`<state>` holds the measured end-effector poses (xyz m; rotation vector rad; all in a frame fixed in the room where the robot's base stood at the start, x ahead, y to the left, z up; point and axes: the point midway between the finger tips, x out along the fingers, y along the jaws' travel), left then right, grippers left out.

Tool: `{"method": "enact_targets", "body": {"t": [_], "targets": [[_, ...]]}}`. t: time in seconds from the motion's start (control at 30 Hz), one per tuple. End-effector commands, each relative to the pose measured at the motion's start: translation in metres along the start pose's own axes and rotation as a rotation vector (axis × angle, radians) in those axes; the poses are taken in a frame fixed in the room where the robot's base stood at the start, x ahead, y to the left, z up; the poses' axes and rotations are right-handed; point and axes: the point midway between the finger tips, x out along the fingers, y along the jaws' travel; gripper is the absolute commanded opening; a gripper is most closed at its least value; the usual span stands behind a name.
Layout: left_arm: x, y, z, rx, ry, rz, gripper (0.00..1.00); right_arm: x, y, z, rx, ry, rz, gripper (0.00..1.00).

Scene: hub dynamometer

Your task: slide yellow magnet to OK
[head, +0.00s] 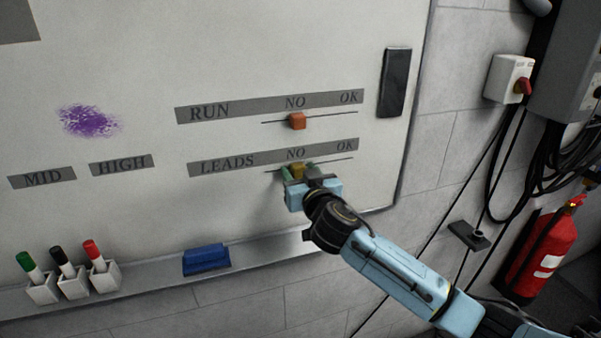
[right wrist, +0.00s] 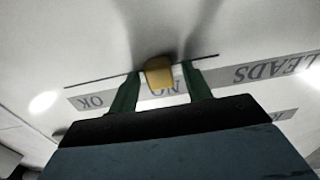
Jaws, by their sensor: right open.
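The yellow magnet (head: 297,169) sits under NO on the line of the LEADS strip (head: 228,165) on the whiteboard. OK is at the right end of that strip. My right gripper (head: 298,172) is at the magnet, with its green fingers open on either side of it. In the right wrist view the yellow magnet (right wrist: 158,74) stands between the two fingers (right wrist: 160,80), with small gaps visible. That view shows the lettering upside down, with OK at the left. My left gripper is not in view.
An orange magnet (head: 297,121) sits under NO on the RUN line above. A black bar (head: 395,82) is on the board's right side. The tray (head: 150,288) below holds several markers and a blue eraser (head: 206,259). A fire extinguisher (head: 540,250) stands at the right.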

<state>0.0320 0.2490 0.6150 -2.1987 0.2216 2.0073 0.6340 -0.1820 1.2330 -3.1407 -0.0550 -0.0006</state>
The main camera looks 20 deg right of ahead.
Motion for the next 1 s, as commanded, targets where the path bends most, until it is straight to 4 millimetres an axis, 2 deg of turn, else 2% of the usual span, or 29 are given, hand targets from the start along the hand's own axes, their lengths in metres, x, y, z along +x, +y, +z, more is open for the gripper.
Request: {"method": "enact_targets", "body": {"t": [0.13, 0.5, 0.67, 0.77, 0.87, 1.0], "targets": [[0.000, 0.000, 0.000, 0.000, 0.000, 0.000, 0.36, 0.000, 0.000, 0.000, 0.000, 0.000, 0.000, 0.48], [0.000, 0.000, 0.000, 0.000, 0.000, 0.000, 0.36, 0.000, 0.000, 0.000, 0.000, -0.001, 0.000, 0.00], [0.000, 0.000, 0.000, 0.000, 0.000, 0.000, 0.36, 0.000, 0.001, 0.000, 0.000, -0.001, 0.001, 0.00], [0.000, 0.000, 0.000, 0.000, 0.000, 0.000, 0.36, 0.000, 0.009, 0.001, -0.001, -0.003, 0.004, 0.00], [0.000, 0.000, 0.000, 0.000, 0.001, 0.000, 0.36, 0.000, 0.031, 0.002, -0.002, -0.005, 0.007, 0.00], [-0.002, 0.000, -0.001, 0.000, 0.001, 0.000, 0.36, 0.000, 0.072, 0.002, -0.001, -0.005, 0.007, 0.00]]}}
